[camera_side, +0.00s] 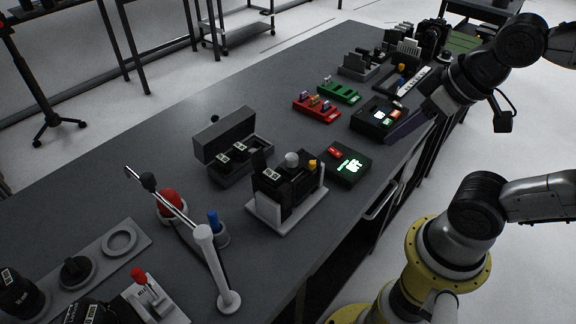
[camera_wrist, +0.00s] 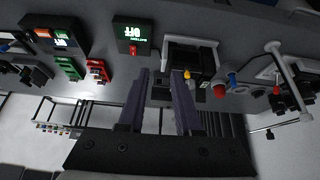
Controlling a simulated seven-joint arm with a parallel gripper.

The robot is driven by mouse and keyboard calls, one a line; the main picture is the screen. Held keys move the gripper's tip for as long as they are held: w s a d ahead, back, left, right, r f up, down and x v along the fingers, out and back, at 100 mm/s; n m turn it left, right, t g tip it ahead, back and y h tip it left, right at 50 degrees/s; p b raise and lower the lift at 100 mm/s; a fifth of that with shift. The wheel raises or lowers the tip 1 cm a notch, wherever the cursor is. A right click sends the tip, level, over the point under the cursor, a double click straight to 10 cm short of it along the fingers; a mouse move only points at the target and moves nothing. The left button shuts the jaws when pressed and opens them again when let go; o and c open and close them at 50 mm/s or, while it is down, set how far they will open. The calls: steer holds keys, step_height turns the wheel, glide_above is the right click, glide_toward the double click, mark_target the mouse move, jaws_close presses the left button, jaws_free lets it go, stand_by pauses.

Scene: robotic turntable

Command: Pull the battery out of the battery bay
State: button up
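What looks like the battery bay is a black housing on a white base (camera_side: 286,212), near the front edge of the table in the side view. A black block with a small pale label (camera_side: 271,174) sits in it, perhaps the battery. Beside it are a grey knob (camera_side: 292,159) and a yellow part (camera_side: 312,164). The bay's white frame (camera_wrist: 191,41) also shows in the wrist view, beyond the fingers. My gripper (camera_wrist: 160,78) is open and empty, its two purple fingers apart. In the side view my gripper (camera_side: 395,132) is well to the right of the bay, apart from it.
A black box with a green screen reading OFF (camera_side: 347,165) and a red switch stands right of the bay. An open-lidded black case (camera_side: 228,170) with labelled blocks is behind. A lever stand (camera_side: 206,260) is to the left. Red (camera_side: 316,108) and green (camera_side: 339,92) blocks lie farther back.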

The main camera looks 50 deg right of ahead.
steer(key=w+a+r+t+y, duration=0.2)
steer(key=w+a+r+t, duration=0.35)
steer(key=w, duration=0.35)
steer(key=h, duration=0.2)
glide_toward(273, 175)
steer(key=shift+x, duration=4.05)
jaws_close()
